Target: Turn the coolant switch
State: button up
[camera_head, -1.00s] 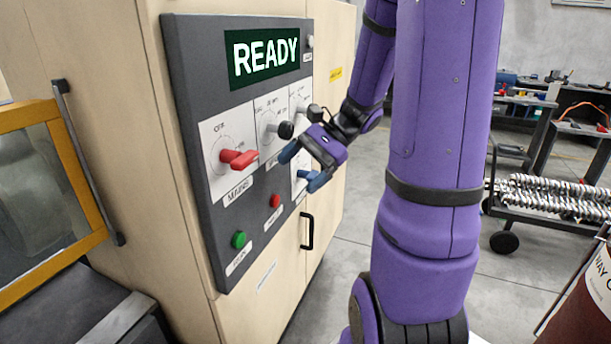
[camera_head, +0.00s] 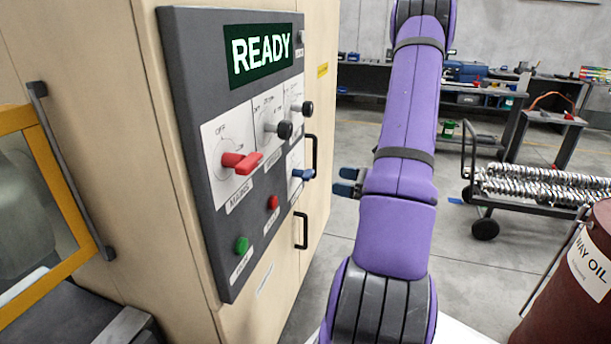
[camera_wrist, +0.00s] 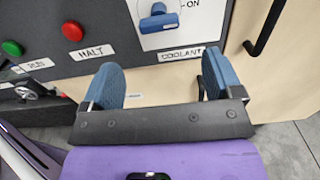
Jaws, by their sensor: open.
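The coolant switch (camera_head: 303,174) is a blue handle on a white plate, low on the right side of the grey control panel (camera_head: 194,95). In the wrist view, the blue switch (camera_wrist: 159,20) is above the "COOLANT" label. Its bar lies roughly level, with its right end toward the "ON" mark. My gripper (camera_head: 348,181) is open and empty, to the right of the switch and apart from it. In the wrist view, the two blue fingers of my gripper (camera_wrist: 161,75) are spread wide below the switch, with nothing between them.
The panel also carries a red mains handle (camera_head: 242,162), two black-ended knobs, a red button (camera_head: 272,202) and a green button (camera_head: 241,245). The screen (camera_head: 259,54) reads "READY". Black door handles (camera_head: 301,230) stick out nearby. A dark red oil barrel (camera_head: 580,275) stands at right.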

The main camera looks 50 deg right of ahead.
aim_at(312, 175)
jog(key=x, duration=1)
jog(key=shift+w+a+r, duration=0.1)
jog(key=shift+a, duration=0.05)
jog(key=shift+c, duration=0.4)
jog(key=c, duration=0.8)
jog(key=shift+c, duration=0.2)
